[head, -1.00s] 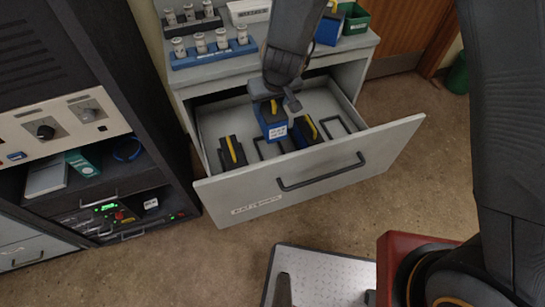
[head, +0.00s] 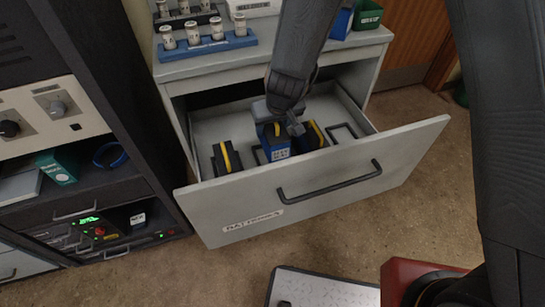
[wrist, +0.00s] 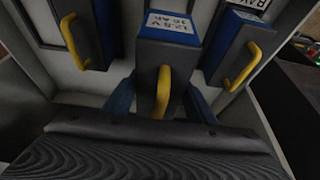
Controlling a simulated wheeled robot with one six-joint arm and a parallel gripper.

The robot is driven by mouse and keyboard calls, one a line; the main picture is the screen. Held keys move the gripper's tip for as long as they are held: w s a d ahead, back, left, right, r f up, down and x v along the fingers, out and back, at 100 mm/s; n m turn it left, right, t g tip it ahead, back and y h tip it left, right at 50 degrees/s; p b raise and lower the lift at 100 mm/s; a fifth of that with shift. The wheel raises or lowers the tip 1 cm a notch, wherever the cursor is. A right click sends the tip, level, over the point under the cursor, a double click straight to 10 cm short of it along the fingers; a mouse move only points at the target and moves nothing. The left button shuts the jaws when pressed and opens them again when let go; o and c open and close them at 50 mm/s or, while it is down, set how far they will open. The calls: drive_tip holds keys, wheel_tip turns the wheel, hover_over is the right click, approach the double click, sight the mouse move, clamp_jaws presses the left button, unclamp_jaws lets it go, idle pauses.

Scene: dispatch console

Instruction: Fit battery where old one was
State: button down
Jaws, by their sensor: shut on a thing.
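My gripper (head: 283,112) is shut on a blue battery (head: 276,145) with a dark top, a yellow handle and a white label. It holds the battery upright inside the open drawer (head: 330,190), between two other batteries. The held battery (wrist: 188,24) also shows in the wrist view, between the jaws. A dark battery (head: 226,160) with a yellow handle stands to its left, and another battery (head: 314,135) stands close on its right. I cannot tell whether the held battery touches the drawer floor.
Black slot frames show on the drawer floor, one empty at the right (head: 343,131). The dark console (head: 105,165) stands left, with a lit green display (head: 88,219) and a white-labelled object (head: 138,219) in its low bay. A blue vial rack (head: 207,46) stands on the cabinet top.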

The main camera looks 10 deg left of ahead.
sight(275, 141)
drive_tip(key=shift+f+b, duration=3)
drive_tip(key=shift+f, duration=0.05)
drive_tip(key=shift+f, duration=0.1)
drive_tip(key=shift+f+b, duration=1.65)
drive_tip(key=shift+f, duration=0.1)
drive_tip(key=shift+f, duration=0.1)
drive_tip(key=c, duration=0.8)
unclamp_jaws()
drive_tip(key=p+v, duration=0.4)
drive_tip(key=v, duration=0.3)
drive_tip(key=shift+s+r+p, duration=0.1)
drive_tip(key=shift+r+p, duration=0.2)
drive_tip(key=shift+r, duration=0.05)
